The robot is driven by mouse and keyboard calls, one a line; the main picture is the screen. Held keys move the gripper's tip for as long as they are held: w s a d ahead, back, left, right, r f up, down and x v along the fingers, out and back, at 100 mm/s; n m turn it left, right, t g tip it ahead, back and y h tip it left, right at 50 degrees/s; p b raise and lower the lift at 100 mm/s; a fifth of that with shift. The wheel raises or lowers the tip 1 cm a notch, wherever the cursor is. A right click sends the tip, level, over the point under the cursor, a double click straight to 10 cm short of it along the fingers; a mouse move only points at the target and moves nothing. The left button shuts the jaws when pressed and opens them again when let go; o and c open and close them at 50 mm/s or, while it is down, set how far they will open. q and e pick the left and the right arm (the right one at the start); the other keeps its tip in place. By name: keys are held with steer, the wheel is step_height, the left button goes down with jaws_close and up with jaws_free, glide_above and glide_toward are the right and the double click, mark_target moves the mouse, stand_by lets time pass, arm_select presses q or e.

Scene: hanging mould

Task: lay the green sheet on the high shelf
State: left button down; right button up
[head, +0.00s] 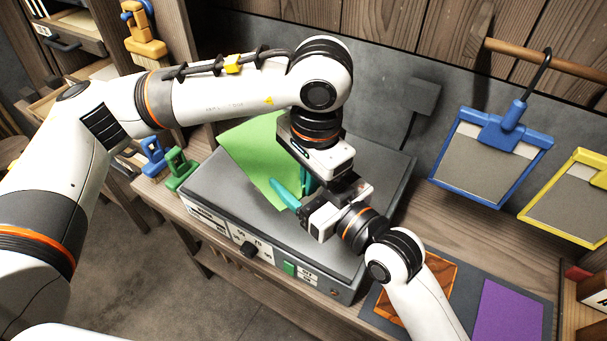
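The green sheet (250,155) lies flat on or just above the top of a grey machine (220,190); I cannot tell if it touches. My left gripper (307,186) points down at the sheet's right side, its teal fingers mostly hidden by its body and the other gripper. My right gripper (281,189) reaches in from the lower right, with a teal finger over the sheet's lower right edge. Whether either one grips the sheet is hidden. A wooden shelving unit (90,22) stands at the upper left; I cannot tell which board is the high shelf.
Blue (480,165) and yellow (570,200) framed boards hang at the right, the blue one from a hook on a wooden rod (545,58). Blue and green clips (178,168) stand left of the machine.

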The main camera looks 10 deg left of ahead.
arm_select(q)
steer(key=shift+r, duration=0.1)
arm_select(e)
steer(key=shift+f, duration=0.25)
steer(key=c, duration=0.9)
arm_select(q)
steer(key=c, duration=1.7)
jaws_free()
steer(key=shift+w, duration=0.1)
steer(key=shift+c, duration=0.2)
arm_select(e)
steer(key=shift+s, duration=0.1)
arm_select(q)
steer(key=shift+o, duration=0.9)
arm_select(e)
steer(key=shift+r, duration=0.15)
